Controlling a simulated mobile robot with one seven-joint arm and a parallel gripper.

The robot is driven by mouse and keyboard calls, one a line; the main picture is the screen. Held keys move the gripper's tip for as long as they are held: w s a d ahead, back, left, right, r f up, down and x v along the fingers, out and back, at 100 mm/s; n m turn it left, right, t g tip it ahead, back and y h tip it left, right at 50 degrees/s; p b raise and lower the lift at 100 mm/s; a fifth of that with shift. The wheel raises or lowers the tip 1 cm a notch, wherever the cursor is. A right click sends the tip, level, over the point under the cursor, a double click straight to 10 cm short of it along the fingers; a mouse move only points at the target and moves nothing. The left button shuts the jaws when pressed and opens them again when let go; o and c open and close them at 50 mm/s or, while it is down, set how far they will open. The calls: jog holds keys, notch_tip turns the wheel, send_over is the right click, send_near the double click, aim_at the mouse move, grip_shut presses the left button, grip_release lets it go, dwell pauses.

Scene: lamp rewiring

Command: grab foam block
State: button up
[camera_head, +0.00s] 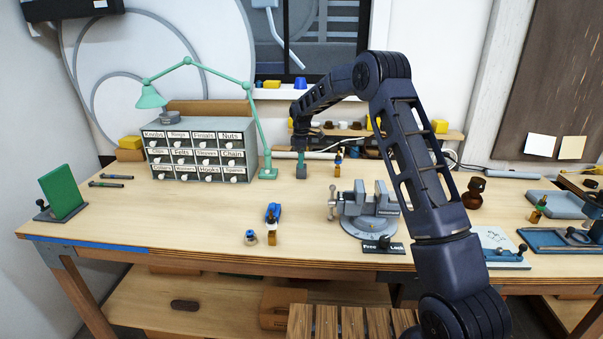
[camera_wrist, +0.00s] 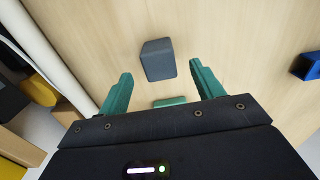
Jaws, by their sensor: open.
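The foam block is most likely the dark grey-blue block (camera_wrist: 158,60) on the wooden tabletop in the wrist view. It lies just beyond my fingertips, about in line with the gap between them. My gripper (camera_wrist: 160,80) has two green fingers, spread wide with nothing held between them. In the head view my gripper (camera_head: 301,172) points down over the back of the bench, right of the green lamp's base (camera_head: 268,173).
A flat green piece (camera_wrist: 169,102) shows between my fingers near the palm. A white tube (camera_wrist: 50,50) runs along the left of the wrist view, and a blue object (camera_wrist: 308,66) lies at right. A drawer cabinet (camera_head: 200,140) and a vise (camera_head: 365,208) stand on the bench.

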aim_at(301, 170)
jog(key=shift+f, duration=3.15)
jog(key=c, duration=1)
jog(key=shift+c, duration=0.2)
jog(key=shift+r, duration=0.15)
